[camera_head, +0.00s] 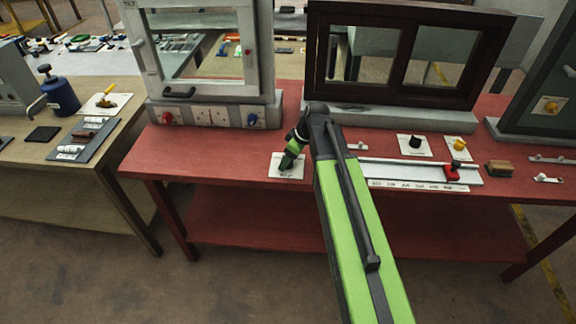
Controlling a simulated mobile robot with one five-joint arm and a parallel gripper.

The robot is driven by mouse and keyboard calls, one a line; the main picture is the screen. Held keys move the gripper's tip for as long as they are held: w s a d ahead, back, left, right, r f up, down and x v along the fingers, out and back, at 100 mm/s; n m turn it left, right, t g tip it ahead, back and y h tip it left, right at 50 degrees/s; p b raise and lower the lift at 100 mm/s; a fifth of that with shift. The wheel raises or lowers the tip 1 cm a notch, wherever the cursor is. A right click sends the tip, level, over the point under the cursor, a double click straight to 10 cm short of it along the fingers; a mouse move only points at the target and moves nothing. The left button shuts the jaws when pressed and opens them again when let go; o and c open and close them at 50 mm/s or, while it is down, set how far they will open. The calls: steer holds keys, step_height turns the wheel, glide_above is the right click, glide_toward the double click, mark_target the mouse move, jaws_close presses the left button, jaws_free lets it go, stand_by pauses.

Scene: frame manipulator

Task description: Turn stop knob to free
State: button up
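My gripper (289,160) points down over a small white plate (295,173) near the front edge of the red table. The plate carries a dark label too small to read. Any knob on this plate is hidden behind the gripper, so I cannot tell whether it is the stop knob or how it is turned. The fingertips are small and dark, and I cannot tell whether they are open or shut. A black knob (415,142) and a yellow knob (459,143) stand on other white plates further right, apart from the gripper.
A white-framed window (148,60) stands behind left, its base bearing a red knob (166,118) and a blue knob (252,118). A brown window frame (396,97) stands behind right. A slider rail (405,172) with a red handle (452,172) lies right of my arm. Red tabletop (215,160) left of the gripper is clear.

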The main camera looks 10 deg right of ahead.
steer(key=shift+r, duration=0.1)
jaws_close()
stand_by(0.3)
steer(key=m+t+h, duration=0.1)
steer(key=m, duration=0.2)
steer(key=shift+s+a+m, duration=0.1)
steer(key=shift+s+m, duration=0.05)
steer(key=shift+m, duration=0.15)
steer(key=m+h, duration=0.1)
steer(key=m, duration=0.1)
steer(key=m+h, duration=0.1)
steer(key=m, duration=0.2)
steer(key=shift+a+t, duration=0.2)
steer(key=shift+t, duration=0.2)
steer(key=m+h, duration=0.1)
steer(key=m, duration=0.3)
steer(key=shift+a+m+h, duration=0.1)
steer(key=shift+m+h, duration=0.3)
steer(key=shift+m+g+h, duration=0.5)
steer(key=shift+m+h, duration=0.3)
steer(key=shift+m, duration=1.4)
